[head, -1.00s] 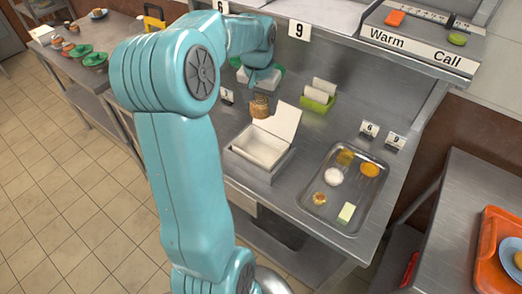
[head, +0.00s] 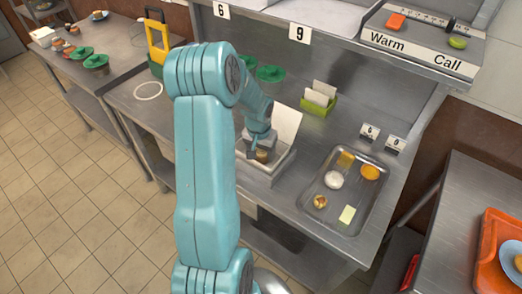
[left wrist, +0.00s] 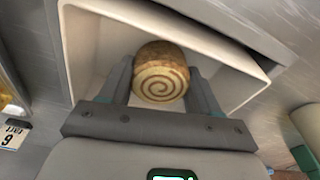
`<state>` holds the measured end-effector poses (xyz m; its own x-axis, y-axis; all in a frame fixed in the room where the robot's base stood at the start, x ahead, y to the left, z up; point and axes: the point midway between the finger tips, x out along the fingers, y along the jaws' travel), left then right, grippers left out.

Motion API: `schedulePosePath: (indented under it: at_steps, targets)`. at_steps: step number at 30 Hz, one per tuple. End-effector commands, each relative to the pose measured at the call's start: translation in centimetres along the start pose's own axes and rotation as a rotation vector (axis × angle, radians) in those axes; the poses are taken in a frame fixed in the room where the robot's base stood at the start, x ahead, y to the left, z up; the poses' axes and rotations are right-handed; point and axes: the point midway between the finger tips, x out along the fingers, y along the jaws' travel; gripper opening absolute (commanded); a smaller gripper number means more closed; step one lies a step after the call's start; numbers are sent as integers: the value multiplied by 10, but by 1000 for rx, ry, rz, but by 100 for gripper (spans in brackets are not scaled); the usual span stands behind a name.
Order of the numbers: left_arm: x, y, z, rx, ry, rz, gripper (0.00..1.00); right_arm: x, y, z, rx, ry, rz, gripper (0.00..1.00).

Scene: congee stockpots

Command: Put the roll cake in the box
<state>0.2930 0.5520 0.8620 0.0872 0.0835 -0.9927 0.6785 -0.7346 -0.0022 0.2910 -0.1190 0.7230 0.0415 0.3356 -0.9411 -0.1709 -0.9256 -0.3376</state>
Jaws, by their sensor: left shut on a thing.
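The roll cake (left wrist: 160,82) is a brown roll with a spiral end. My left gripper (left wrist: 162,92) is shut on it, one finger on each side, in the left wrist view. In the head view the roll cake (head: 262,156) shows just below my left gripper (head: 259,146), inside the opening of the white box (head: 285,126). The box has its lid raised at the back; its walls (left wrist: 85,45) surround the cake in the left wrist view. Whether the cake touches the box floor I cannot tell. My right gripper is not in view.
A metal tray (head: 329,217) with several food pieces lies to the right of the box. A green holder (head: 318,104) with white cards stands behind. Green-lidded pots (head: 270,73) and a yellow-handled thing (head: 157,40) stand at the back left. An orange tray (head: 489,262) is at far right.

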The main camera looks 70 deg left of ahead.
Motion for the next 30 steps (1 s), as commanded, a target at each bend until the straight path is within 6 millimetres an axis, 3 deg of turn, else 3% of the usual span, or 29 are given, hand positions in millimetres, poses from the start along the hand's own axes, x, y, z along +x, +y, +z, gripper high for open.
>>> schedulePosePath:
  at_steps: [9,10,12,24,30]
  targets:
    - [4,0,0,0,0,0,32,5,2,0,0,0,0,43]
    - [4,0,0,0,0,0,65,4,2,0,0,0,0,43]
    - [2,0,0,0,0,0,88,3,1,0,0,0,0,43]
    - [-6,0,-1,0,3,-1,88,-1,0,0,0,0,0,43]
    - [-48,-1,-2,-1,7,-3,88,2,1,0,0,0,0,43]
